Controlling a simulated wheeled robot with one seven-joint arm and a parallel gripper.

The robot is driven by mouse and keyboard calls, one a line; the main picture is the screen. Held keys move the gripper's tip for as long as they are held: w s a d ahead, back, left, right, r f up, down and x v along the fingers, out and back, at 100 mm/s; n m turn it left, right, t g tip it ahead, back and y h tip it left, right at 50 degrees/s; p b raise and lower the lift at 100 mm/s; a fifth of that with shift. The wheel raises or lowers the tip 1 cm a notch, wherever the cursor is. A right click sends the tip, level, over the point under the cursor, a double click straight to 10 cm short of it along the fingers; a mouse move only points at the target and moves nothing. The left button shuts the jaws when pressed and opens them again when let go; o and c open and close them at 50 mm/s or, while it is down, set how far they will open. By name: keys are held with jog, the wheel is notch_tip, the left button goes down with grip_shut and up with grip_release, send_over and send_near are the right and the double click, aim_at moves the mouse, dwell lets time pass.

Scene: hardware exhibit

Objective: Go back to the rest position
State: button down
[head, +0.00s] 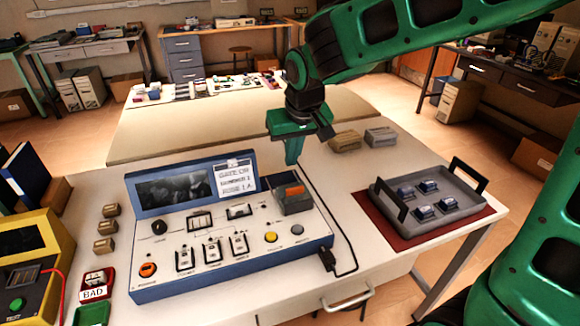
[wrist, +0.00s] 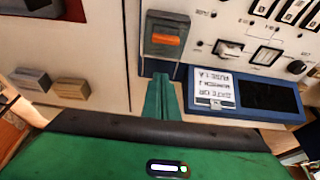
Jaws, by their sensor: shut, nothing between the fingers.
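My gripper (head: 293,150) is green and hangs with its fingers pointing down, above the back right part of the blue-edged control panel (head: 235,268). Its fingers are closed together with nothing between them, and they also show in the wrist view (wrist: 161,105). A grey block with an orange switch (head: 294,190) stands on the panel just below the fingertips; in the wrist view the switch (wrist: 166,39) lies beyond them. The fingers look apart from it. A raised screen with a paper note (head: 236,178) is to the left of the fingers.
A grey tray (head: 420,228) with several small blue-grey parts sits on a red mat at the right. Two small boxes (head: 380,137) stand behind. A black cable (head: 345,240) runs right of the panel. A red BAD bin (head: 97,283) and yellow device (head: 40,240) are at the left.

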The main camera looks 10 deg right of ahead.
jog(key=s+d+r+m+g, duration=0.1)
jog(key=s+d, duration=0.2)
jog(key=d, duration=0.3)
jog(key=s+d+r+m+h, duration=0.1)
jog(key=s+d, duration=0.3)
jog(key=d, duration=0.2)
jog(key=s+d+m+g, duration=0.1)
jog(key=s+d+m, duration=0.15)
jog(key=d, duration=0.45)
jog(key=s+d+f+m, duration=0.1)
jog(key=s+d, duration=0.2)
jog(key=s, duration=0.3)
jog(key=s+d+f+m+g, duration=0.1)
jog(key=s+d, duration=0.2)
jog(key=s, duration=0.3)
jog(key=s+d+f+m+g, duration=0.1)
jog(key=s+d+f, duration=0.1)
jog(key=s+d, duration=0.2)
jog(key=s, duration=0.3)
jog(key=shift+m+y, duration=0.3)
jog(key=shift+m, duration=0.05)
jog(key=shift+a, duration=0.1)
jog(key=shift+w+f, duration=0.2)
jog(key=shift+w, duration=0.35)
